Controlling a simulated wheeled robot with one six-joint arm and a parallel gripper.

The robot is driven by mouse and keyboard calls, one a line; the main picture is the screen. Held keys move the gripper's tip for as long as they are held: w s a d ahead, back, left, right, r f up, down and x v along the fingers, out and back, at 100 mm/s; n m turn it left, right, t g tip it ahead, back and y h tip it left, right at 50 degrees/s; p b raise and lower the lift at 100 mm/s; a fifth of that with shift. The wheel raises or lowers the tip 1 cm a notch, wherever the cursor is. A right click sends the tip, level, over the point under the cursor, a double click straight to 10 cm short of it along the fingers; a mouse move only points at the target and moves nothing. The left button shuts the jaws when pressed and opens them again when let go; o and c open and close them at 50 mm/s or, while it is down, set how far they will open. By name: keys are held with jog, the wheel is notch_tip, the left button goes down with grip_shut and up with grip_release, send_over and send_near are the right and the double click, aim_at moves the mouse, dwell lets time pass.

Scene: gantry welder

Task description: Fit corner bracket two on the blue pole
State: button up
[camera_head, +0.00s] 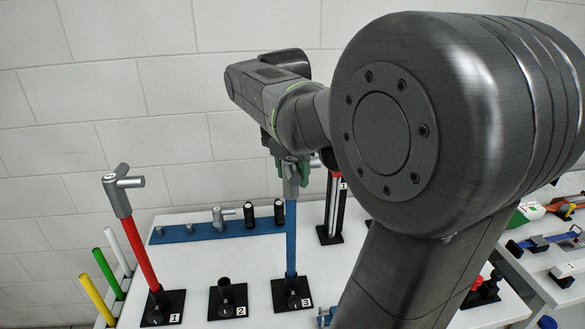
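The blue pole (291,240) stands upright in the black base marked 3 (284,302). A grey corner bracket (291,186) is at the top of the blue pole, in line with it; its short arm points right. I take it as corner bracket two, though no mark shows. Whether it is fully seated is too small to tell. My gripper (289,168) comes down from above, its green-tipped fingers on both sides of the bracket, seemingly closed on it. A similar grey bracket (122,190) sits on the red pole (139,252), which leans slightly in base 1 (163,306).
Base 2 (227,300) holds only a short black socket. A blue rack (180,233) behind carries another grey bracket (222,217) and black cylinders. Yellow, green and white poles stand at the left edge. A black stand (329,238) is right of the blue pole. My arm hides the right middle.

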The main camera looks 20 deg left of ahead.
jog(key=shift+f, duration=0.4)
jog(key=o, duration=1.2)
jog(key=shift+o, duration=0.2)
jog(key=shift+r, duration=0.15)
jog(key=r, duration=0.4)
jog(key=s+r, duration=0.1)
jog(key=r, duration=0.8)
jog(key=shift+s+a+r, duration=0.15)
jog(key=shift+s+r, duration=0.15)
jog(key=shift+f, duration=0.15)
jog(key=f, duration=0.4)
jog(key=w+f, duration=0.1)
jog(key=f, duration=0.8)
jog(key=shift+w+f, duration=0.2)
jog(key=shift+w, duration=0.15)
jog(key=shift+r, duration=0.35)
jog(key=shift+f, duration=0.1)
